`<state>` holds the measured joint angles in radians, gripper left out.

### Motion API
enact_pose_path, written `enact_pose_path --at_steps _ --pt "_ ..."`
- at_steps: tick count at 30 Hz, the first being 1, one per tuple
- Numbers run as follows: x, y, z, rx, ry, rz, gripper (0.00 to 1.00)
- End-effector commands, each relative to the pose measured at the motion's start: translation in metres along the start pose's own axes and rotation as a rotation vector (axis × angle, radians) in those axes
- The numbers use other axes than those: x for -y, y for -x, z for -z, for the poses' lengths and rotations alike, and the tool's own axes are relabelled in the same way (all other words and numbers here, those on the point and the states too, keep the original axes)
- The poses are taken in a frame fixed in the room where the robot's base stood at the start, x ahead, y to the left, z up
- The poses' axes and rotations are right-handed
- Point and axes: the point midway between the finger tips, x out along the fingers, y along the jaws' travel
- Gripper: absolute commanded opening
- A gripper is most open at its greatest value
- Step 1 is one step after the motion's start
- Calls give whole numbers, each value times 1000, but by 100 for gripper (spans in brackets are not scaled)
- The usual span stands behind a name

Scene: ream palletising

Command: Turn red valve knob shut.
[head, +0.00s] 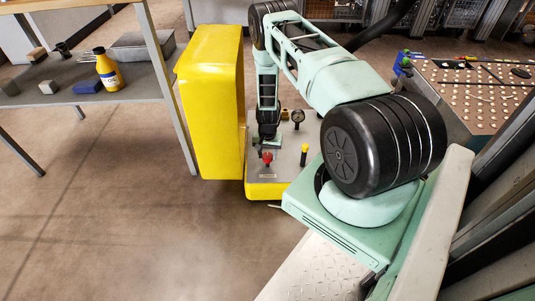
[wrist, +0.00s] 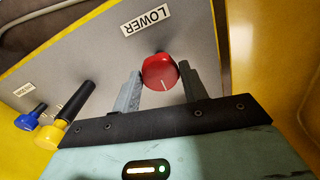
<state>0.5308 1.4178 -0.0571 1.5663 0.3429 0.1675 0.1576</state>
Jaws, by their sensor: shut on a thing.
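The red valve knob (wrist: 160,72) sits on the grey panel (wrist: 200,35) beside a white label (wrist: 146,20) reading LOWER. A white pointer line shows on its face, towards the bottom of the wrist picture. My gripper (wrist: 161,80) is shut on the knob, with one grey finger on each side. In the head view, the knob (head: 267,157) shows at the front left of the panel, just below my gripper (head: 266,143). The fingers are too small there to make out.
A black lever with a yellow end (wrist: 48,136) and a blue-ended one (wrist: 28,122) stand on the panel, left in the wrist view. A round gauge (head: 298,115) stands behind the knob. A tall yellow housing (head: 210,100) rises close on the left. Open floor (head: 130,220) lies in front.

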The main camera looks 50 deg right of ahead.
Motion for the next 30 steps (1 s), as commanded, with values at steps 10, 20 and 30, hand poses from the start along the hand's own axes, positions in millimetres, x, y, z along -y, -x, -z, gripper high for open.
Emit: enact_pose_path --at_steps 10,20,30 --pt "0 0 0 0 -2 0 65" --pt "0 10 1 -1 0 1 65" --pt "1 83 1 -3 -1 2 65"
